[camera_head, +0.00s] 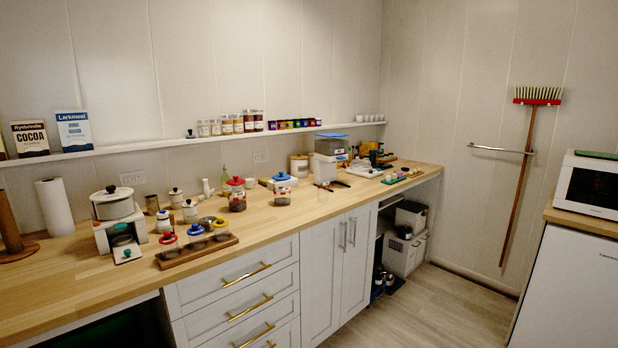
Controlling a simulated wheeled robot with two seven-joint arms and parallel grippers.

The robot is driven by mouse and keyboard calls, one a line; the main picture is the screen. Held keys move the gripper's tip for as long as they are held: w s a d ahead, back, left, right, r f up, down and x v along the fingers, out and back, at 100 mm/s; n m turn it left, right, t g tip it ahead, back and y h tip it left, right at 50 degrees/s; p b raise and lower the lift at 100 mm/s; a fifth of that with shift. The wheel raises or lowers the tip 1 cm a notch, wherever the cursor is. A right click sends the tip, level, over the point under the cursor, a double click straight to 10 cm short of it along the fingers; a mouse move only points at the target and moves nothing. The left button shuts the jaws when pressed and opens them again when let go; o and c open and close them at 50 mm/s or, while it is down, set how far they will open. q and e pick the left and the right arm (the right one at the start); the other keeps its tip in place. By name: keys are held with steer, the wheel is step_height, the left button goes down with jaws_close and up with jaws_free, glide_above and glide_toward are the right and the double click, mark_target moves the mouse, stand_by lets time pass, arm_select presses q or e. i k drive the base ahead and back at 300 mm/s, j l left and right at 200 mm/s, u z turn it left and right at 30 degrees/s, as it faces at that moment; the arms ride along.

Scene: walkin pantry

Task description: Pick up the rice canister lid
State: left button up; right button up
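Two clear canisters stand on the wooden counter (85,262). One has a red knobbed lid (235,182), the other has a blue knobbed lid (281,177). Their labels and contents are too small to read, so I cannot tell which is the rice canister. Loose-looking red (168,238) and blue (195,230) ring-shaped pieces sit at a wooden tray (185,259) in front. Neither of my grippers is in view.
A white pot (114,205) sits on a stand at the left, near a paper towel roll (55,207). Small white jars crowd behind the tray. A narrow wall shelf (150,145) holds boxes and jars. Open floor (440,305) lies right of the cabinets.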

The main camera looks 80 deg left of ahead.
mark_target(281, 176)
steer(key=u, duration=2.95)
